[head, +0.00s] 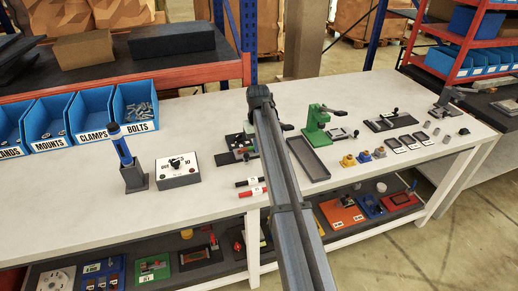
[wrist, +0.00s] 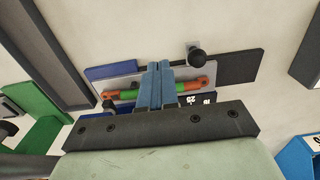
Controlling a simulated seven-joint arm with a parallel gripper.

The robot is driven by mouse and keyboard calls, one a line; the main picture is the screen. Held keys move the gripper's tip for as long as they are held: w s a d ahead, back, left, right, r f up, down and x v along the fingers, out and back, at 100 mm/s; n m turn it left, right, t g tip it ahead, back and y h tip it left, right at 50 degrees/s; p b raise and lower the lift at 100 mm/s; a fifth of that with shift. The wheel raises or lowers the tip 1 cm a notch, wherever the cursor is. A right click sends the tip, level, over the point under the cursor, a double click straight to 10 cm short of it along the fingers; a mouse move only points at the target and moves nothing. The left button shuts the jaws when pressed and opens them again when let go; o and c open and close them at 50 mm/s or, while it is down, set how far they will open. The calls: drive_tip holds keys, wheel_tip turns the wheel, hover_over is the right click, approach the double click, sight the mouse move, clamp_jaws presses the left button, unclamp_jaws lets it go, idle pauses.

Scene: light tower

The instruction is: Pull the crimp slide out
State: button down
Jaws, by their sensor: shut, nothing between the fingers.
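My gripper (wrist: 159,70) is shut and empty in the wrist view. Its blue-grey fingers reach over a low fixture with a dark plate (wrist: 238,68) and a blue end (wrist: 110,71). A light grey plate (wrist: 125,80) on the fixture looks like the crimp slide, but I cannot tell for certain. A black ball knob (wrist: 197,57) stands at its edge, apart from the fingertips. A rod with orange ends and green sections (wrist: 191,88) lies across behind the fingers, which hide its middle. In the head view the fixture (head: 238,142) is partly covered by my arm.
A green press (head: 316,128) and a dark grey tray (head: 308,158) stand right of my arm. A grey box with a black knob (head: 178,170) and a blue-handled tool in a dark stand (head: 133,178) are left. Red and black markers (head: 252,191) lie near the front edge.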

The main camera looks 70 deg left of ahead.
drive_tip(key=shift+f, duration=1.7)
drive_tip(key=shift+s, duration=0.2)
drive_tip(key=shift+s, duration=0.35)
